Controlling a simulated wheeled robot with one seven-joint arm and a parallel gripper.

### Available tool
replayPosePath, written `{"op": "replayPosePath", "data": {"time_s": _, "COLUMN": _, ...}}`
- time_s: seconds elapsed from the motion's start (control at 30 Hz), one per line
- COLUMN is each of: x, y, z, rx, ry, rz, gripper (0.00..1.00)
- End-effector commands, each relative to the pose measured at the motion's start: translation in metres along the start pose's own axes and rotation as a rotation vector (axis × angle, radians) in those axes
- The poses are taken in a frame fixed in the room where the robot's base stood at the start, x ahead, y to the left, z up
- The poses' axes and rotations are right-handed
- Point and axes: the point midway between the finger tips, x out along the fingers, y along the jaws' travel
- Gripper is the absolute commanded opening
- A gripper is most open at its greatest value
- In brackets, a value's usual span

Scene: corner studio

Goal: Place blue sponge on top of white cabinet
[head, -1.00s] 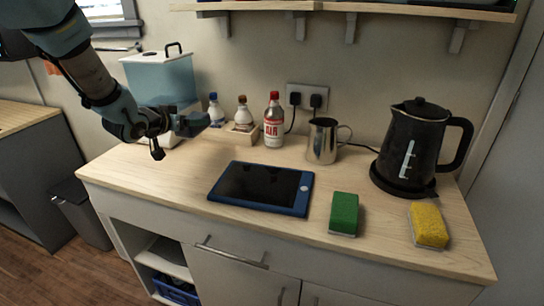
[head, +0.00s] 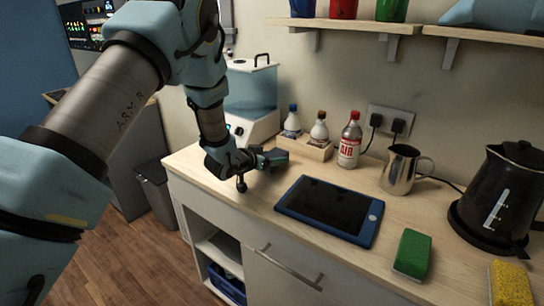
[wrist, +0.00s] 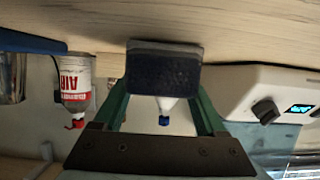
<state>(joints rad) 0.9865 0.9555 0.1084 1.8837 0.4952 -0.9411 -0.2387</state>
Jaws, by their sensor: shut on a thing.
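My gripper (head: 276,158) is low over the left part of the wooden counter top, in front of the small bottles. In the wrist view my gripper (wrist: 163,90) is shut on a dark blue sponge (wrist: 163,68), held between its green fingers. The sponge is close to the wood surface; I cannot tell whether it touches. In the head view I cannot make the sponge out from the gripper. The white cabinet (head: 275,275) stands under the wooden top, with a handled drawer and open shelves at its left.
A blue tablet (head: 330,208), a green sponge (head: 412,253), a yellow sponge (head: 510,285), a steel jug (head: 398,170) and a black kettle (head: 495,200) stand to the right. Bottles in a wooden tray (head: 318,150) and a white-and-teal machine (head: 252,95) are behind. Wall shelves hang above.

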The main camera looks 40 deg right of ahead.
Motion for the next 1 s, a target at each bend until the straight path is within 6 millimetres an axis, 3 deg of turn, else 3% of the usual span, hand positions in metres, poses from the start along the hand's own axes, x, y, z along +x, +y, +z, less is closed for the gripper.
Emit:
{"op": "replayPosePath", "data": {"time_s": 0.67, "x": 0.005, "y": 0.000, "z": 0.017, "rx": -0.002, "ry": -0.008, "rz": 0.000, "gripper": 0.03}}
{"op": "replayPosePath", "data": {"time_s": 0.7, "x": 0.005, "y": 0.001, "z": 0.018, "rx": -0.002, "ry": -0.009, "rz": 0.001, "gripper": 0.75}}
{"op": "replayPosePath", "data": {"time_s": 0.9, "x": 0.005, "y": 0.001, "z": 0.019, "rx": -0.002, "ry": -0.011, "rz": 0.001, "gripper": 0.97}}
{"op": "replayPosePath", "data": {"time_s": 1.0, "x": 0.005, "y": 0.001, "z": 0.020, "rx": -0.002, "ry": -0.011, "rz": 0.001, "gripper": 1.00}}
